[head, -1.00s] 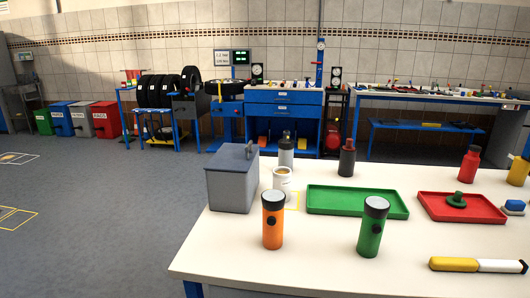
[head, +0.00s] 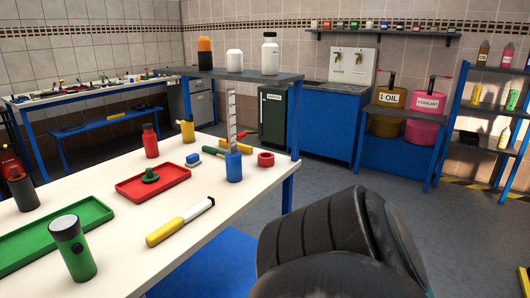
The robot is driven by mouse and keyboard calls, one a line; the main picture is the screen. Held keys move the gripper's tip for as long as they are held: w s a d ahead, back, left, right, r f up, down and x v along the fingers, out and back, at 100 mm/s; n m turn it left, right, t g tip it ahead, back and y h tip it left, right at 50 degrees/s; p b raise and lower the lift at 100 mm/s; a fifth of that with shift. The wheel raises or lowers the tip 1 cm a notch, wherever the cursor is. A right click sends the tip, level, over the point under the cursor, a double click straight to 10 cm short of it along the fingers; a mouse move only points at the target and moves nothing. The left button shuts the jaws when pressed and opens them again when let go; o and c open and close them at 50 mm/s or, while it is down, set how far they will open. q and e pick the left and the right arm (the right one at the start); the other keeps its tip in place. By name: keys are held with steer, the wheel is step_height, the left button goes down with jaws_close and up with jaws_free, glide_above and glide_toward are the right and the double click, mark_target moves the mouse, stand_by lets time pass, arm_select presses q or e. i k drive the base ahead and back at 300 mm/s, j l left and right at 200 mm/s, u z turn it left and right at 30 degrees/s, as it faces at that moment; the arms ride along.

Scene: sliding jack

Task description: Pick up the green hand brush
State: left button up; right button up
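I cannot make out a green hand brush for certain. A green object with a round base and a knob (head: 150,176) sits in the red tray (head: 128,194) on the white table (head: 110,180). A small blue brush-like block with a white underside (head: 193,159) lies behind that tray. A slim green-handled item (head: 244,147) lies near the table's far edge, too small to name. A green flashlight (head: 73,248) stands at the near left. Neither of my grippers shows in the head view.
A green tray (head: 85,213), a yellow-and-white handled tool (head: 180,222), a blue holder with a ruler (head: 234,166), a red ring (head: 266,159) and a red bottle (head: 150,141) share the table. A large dark ribbed form blocks the lower right. Floor is open at right.

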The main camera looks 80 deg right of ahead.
mark_target(220, 153)
steer(key=z, duration=2.05)
steer(key=u, duration=0.85)
steer(key=l+u, duration=0.45)
steer(key=u, duration=0.25)
steer(key=l+u, duration=0.35)
steer(key=k+l+u, duration=0.15)
steer(key=l+u, duration=0.15)
steer(key=k+l+u, duration=0.2)
steer(key=l+u, duration=0.15)
steer(key=k+l+u, duration=0.4)
steer(key=k+l, duration=0.15)
steer(key=l, duration=0.15)
steer(key=k+l+u, duration=0.2)
steer(key=k+l, duration=1.05)
steer(key=k, duration=0.15)
